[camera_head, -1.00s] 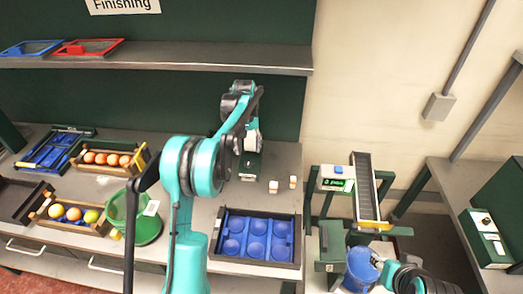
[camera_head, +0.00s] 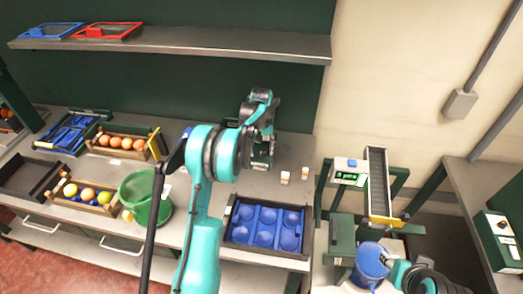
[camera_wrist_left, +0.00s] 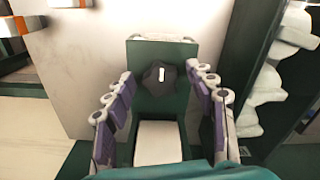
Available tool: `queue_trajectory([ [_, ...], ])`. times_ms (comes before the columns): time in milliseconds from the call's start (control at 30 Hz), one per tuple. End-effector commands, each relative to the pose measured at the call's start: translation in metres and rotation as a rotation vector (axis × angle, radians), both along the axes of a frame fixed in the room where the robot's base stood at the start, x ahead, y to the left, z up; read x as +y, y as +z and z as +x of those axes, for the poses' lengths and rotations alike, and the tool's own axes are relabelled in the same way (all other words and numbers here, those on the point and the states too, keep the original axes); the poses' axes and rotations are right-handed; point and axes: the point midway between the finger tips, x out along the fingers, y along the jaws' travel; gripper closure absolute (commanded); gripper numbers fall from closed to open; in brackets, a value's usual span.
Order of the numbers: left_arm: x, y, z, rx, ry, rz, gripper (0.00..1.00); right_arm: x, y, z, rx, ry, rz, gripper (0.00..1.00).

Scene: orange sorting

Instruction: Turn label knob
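A dark lobed knob (camera_wrist_left: 152,80) with a white mark sits on the face of a green label device (camera_wrist_left: 178,60) in the left wrist view. The white mark stands about upright. My left gripper (camera_wrist_left: 158,72) is open, its two fingers on either side of the knob with visible gaps; nothing is held. In the head view the left gripper (camera_head: 263,142) is above the label device (camera_head: 261,163) at the back of the bench, and the knob is hidden. My right gripper (camera_head: 385,259) is at the rim of a blue bucket (camera_head: 370,268); its fingers are too small to read.
Two small white-and-orange blocks (camera_head: 285,177) stand right of the device. A blue-celled tray (camera_head: 236,234) lies in front. A green basket (camera_head: 162,213) and fruit crates (camera_head: 88,147) are at left. A shelf (camera_head: 210,45) runs above. A conveyor (camera_head: 378,180) stands at right.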

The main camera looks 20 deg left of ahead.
Motion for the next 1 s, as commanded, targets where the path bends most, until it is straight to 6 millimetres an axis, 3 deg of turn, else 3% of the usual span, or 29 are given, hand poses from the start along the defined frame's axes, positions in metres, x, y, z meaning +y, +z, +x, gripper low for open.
queue_trajectory([
  [33, 0.0000, 0.0001, 0.0000, 0.000, 0.000, 0.000, 0.62, 0.0000, 0.0000, 0.0000, 0.000, 0.000, 0.000, 0.60],
  [167, 0.0000, 0.0002, 0.0000, 0.000, 0.000, 0.000, 0.93, 0.0000, 0.0000, 0.0000, 0.000, 0.000, 0.000, 0.60],
  [567, 0.0003, 0.0000, -0.0001, 0.000, -0.050, 0.000, 0.93, 0.0000, -0.0009, 0.0000, 0.000, 0.000, 0.000, 0.60],
  [1000, 0.0019, -0.0003, -0.0007, 0.000, -0.383, 0.000, 0.93, 0.0000, -0.0049, 0.0000, 0.000, 0.000, 0.000, 0.60],
])
